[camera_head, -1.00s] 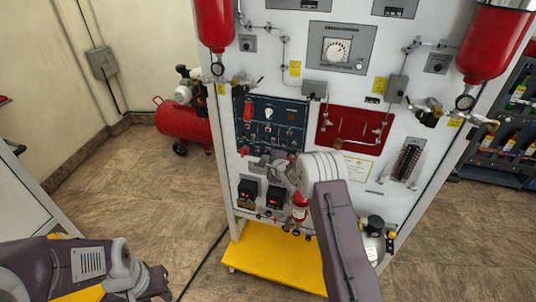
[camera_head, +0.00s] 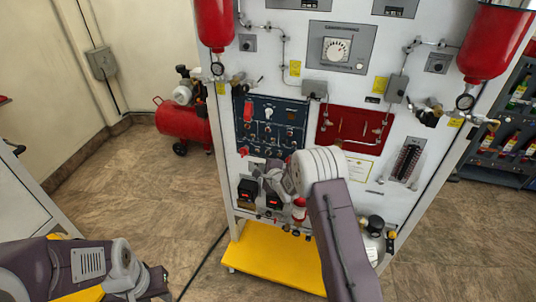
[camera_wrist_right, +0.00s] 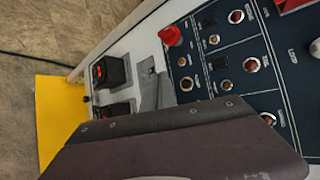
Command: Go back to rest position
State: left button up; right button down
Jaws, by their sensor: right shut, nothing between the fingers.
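The white trainer panel (camera_head: 300,140) stands in front of me. My right arm reaches up to it from the bottom in the head view. My right gripper (camera_head: 270,172) is shut and empty in front of the panel's lower left part, below the dark blue control plate (camera_head: 268,112) and just above two small black display boxes (camera_head: 274,200). My own wrist partly hides it.
Red tanks (camera_head: 215,25) hang on both upper sides of the panel. A yellow base (camera_head: 275,258) juts out below. A red compressor (camera_head: 182,122) stands behind left. A rack of bottles (camera_head: 510,135) is at the right. Floor to the left is open.

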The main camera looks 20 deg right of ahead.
dwell(0.4)
notch_tip(320, 180, up, 10)
jog(key=a+t, duration=0.1)
jog(key=a, duration=0.1)
jog(key=s+r+n+g, duration=0.1)
jog(key=s+r+n, duration=0.25)
jog(key=s, duration=0.45)
jog(key=s+f+n+g, duration=0.4)
jog(key=s+n, duration=0.1)
jog(key=s, duration=0.5)
jog(key=s+f+n+g, duration=0.4)
jog(key=s+n, duration=0.2)
jog(key=s, duration=0.4)
jog(key=s+f+n+g+h, duration=0.1)
jog(key=s+f+n+g, duration=0.2)
jog(key=s+n, duration=0.3)
jog(key=s+f, duration=0.1)
jog(key=s, duration=0.3)
jog(key=shift+s+d+f+g, duration=0.15)
jog(key=shift+s+f+g, duration=0.1)
jog(key=shift+f+g, duration=0.15)
